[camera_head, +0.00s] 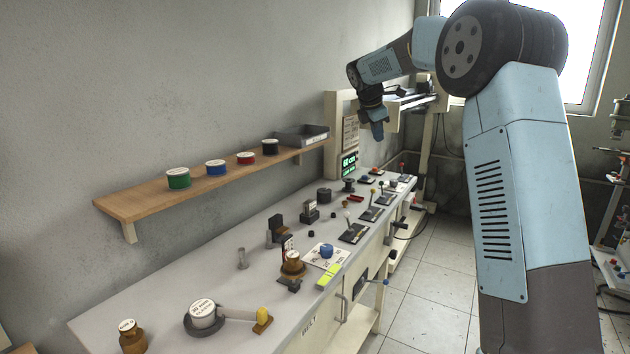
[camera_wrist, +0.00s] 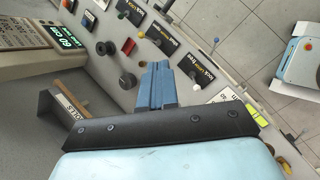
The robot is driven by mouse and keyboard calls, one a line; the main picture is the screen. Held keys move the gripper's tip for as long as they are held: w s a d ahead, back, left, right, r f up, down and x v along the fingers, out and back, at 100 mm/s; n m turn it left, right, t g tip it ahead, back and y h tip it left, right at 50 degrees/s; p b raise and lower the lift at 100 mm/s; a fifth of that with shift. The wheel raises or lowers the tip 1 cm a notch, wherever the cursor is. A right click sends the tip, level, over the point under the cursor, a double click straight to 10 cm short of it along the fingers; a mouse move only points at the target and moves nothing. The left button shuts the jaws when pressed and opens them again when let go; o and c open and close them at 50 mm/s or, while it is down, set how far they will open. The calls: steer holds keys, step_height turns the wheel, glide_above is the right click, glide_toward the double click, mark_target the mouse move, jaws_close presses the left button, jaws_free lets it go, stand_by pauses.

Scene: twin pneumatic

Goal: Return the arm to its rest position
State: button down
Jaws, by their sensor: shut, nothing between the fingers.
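My arm, pale blue and dark grey, rises at the right of the head view and bends left over the far end of the bench. My gripper (camera_head: 378,130) hangs from it, pointing down above the bench, near the green display. In the wrist view my gripper (camera_wrist: 157,68) shows as blue fingers closed together with nothing between them. Below it lies the grey bench top (camera_head: 130,310) with levers and knobs. The gripper appears apart from the bench and its controls.
A wooden shelf (camera_head: 120,204) with several coloured-lid containers and a grey tray (camera_head: 303,136) runs along the left wall. Levers (camera_head: 354,232), a green display (camera_head: 348,163) and brown jars (camera_head: 132,338) stand on the bench. Tiled floor (camera_head: 436,262) is clear right of the bench.

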steer(key=s+d+r+m, duration=0.1)
steer(key=s+r+m, duration=0.15)
steer(key=s, duration=0.65)
steer(key=s+d+r+m+y, duration=0.1)
steer(key=s+m, duration=0.3)
steer(key=s, duration=0.6)
steer(key=s+d+r+m, duration=0.1)
steer(key=s+m, duration=0.3)
steer(key=s, duration=0.5)
steer(key=s+f+m+y, duration=0.1)
steer(key=s+f+m, duration=0.4)
steer(key=s, duration=0.7)
steer(key=s+d+f+m+t+y, duration=0.1)
steer(key=s+f+m, duration=0.4)
steer(key=s, duration=0.7)
steer(key=shift+f, duration=0.35)
